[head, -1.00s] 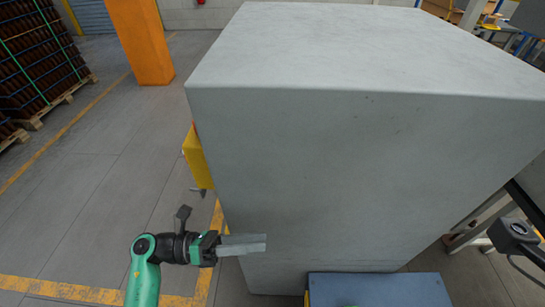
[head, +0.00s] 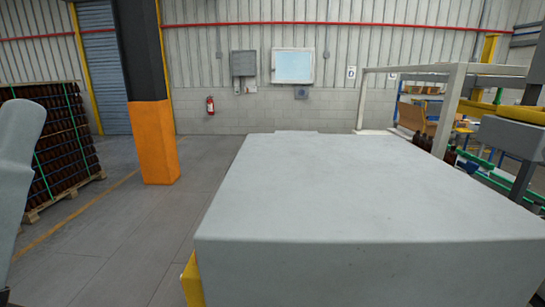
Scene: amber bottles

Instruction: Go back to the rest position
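A large grey rounded piece, apparently a finger of my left gripper (head: 18,165), stands upright and very close to the camera at the left edge. Only part of it shows, so I cannot tell whether that gripper is open or shut. No held object shows with it. It appears clear of the grey block (head: 370,190). My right gripper is not in view.
The big flat-topped block fills the lower middle and right, its top bare. An orange-based column (head: 153,142) and a pallet of amber bottles (head: 60,145) stand left. A white frame (head: 453,105) and conveyor machinery stand right. Floor at left is clear.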

